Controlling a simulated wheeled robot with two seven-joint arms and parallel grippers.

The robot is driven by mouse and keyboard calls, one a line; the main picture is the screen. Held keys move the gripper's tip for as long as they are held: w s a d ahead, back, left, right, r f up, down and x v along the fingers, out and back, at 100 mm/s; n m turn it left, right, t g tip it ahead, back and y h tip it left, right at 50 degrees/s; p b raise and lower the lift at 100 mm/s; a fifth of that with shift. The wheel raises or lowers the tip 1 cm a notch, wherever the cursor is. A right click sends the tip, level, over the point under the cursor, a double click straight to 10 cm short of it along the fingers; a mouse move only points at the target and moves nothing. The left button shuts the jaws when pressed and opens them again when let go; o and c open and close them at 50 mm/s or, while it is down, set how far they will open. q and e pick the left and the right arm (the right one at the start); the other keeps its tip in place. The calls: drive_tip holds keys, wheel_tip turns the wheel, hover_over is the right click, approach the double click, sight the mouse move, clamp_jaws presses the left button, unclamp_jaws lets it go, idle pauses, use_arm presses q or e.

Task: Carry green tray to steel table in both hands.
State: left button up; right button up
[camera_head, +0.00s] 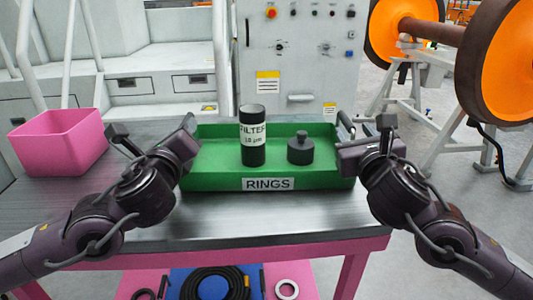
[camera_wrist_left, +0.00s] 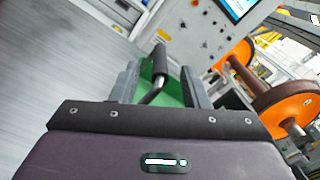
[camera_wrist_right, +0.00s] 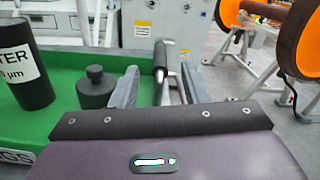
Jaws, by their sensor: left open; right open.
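The green tray (camera_head: 215,181), labelled RINGS, sits on a grey metal-topped table (camera_head: 150,222). It holds a black cylinder marked FILTER (camera_head: 253,150) and a dark knobbed cylinder (camera_head: 300,150), both upright. My left gripper (camera_head: 190,132) is at the tray's left end, open; in the left wrist view the left handle bar (camera_wrist_left: 159,62) lies between its fingers. My right gripper (camera_head: 347,133) is at the right end, open; in the right wrist view the right handle (camera_wrist_right: 161,62) lies between its fingers. Whether any finger touches a handle I cannot tell.
A pink bin (camera_head: 58,148) stands on the table at the left. A control cabinet (camera_head: 295,70) rises behind the table. An orange wheelset (camera_head: 500,50) on a stand is at the right. A black coil (camera_head: 214,285) and rings lie on a lower shelf.

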sight(185, 120)
use_arm(q)
drive_tip(key=shift+w+a, duration=0.1)
drive_tip(key=shift+w, duration=2.2)
use_arm(e)
drive_tip(key=shift+w+a, duration=0.1)
drive_tip(key=shift+w, duration=2.2)
use_arm(q)
clamp_jaws()
use_arm(e)
clamp_jaws()
use_arm(q)
drive_tip(key=shift+r, duration=0.1)
use_arm(e)
drive_tip(key=shift+r, duration=0.1)
